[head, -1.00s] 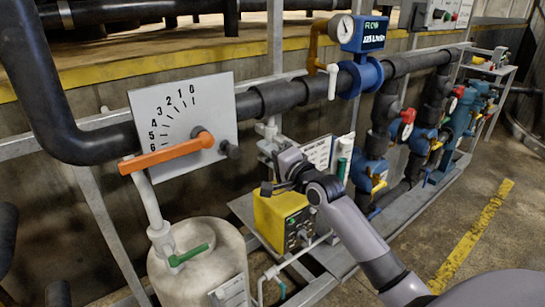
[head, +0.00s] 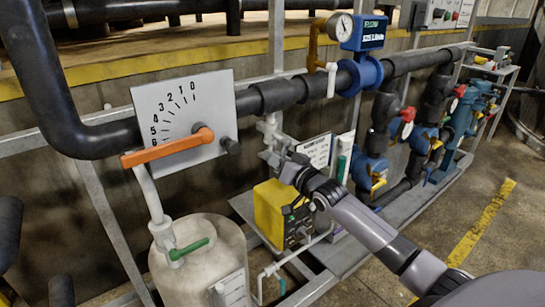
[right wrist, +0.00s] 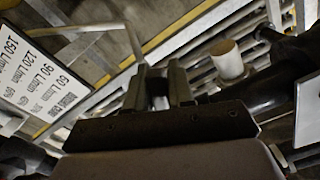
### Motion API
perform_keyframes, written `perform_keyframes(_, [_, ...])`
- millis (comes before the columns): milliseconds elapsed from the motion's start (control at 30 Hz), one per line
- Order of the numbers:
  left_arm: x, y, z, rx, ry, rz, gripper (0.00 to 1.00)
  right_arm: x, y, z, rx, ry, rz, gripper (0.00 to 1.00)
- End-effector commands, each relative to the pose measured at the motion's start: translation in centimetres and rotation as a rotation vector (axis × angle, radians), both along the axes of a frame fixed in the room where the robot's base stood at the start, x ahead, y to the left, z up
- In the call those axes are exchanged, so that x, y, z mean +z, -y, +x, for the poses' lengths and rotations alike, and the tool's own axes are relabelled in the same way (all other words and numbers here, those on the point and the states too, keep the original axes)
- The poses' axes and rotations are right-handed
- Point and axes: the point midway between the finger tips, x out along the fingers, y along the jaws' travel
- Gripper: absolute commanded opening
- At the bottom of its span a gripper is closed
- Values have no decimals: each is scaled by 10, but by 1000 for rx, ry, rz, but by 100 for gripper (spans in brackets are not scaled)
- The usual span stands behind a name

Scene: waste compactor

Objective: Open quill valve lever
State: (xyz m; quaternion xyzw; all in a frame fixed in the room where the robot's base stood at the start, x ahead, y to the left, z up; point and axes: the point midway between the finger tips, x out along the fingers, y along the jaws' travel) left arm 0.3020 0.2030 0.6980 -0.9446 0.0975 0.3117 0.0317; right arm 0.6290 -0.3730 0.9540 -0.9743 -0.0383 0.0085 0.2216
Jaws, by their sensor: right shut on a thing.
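A pale quill valve (head: 270,130) hangs under the dark horizontal pipe, just right of the numbered dial plate. My right gripper (head: 274,157) is at the lower part of this valve, reached in from the lower right. In the right wrist view, the two fingers of my right gripper (right wrist: 159,88) are close together around a small dark piece. This appears to be the quill valve lever, but the fingers hide most of it, and its exact angle cannot be told. My left gripper is not in view.
A yellow dosing pump (head: 283,212) stands just below my right gripper. A white tank (head: 199,262) with a green handle is at lower left. An orange lever (head: 168,147) crosses the dial plate (head: 190,112). A white sign (head: 317,150) is close on the right.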

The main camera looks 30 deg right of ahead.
Motion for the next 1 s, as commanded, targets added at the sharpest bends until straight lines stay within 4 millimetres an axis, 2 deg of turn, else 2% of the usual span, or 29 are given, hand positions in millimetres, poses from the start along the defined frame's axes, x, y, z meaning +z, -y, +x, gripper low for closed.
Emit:
perform_keyframes(200, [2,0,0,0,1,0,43,-4,10,1,-1,12,-191,0])
perform_keyframes(500, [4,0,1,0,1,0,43,-6,19,1,-1,27,-375,0])
perform_keyframes(1000, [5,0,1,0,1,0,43,-6,23,2,0,34,-468,0])
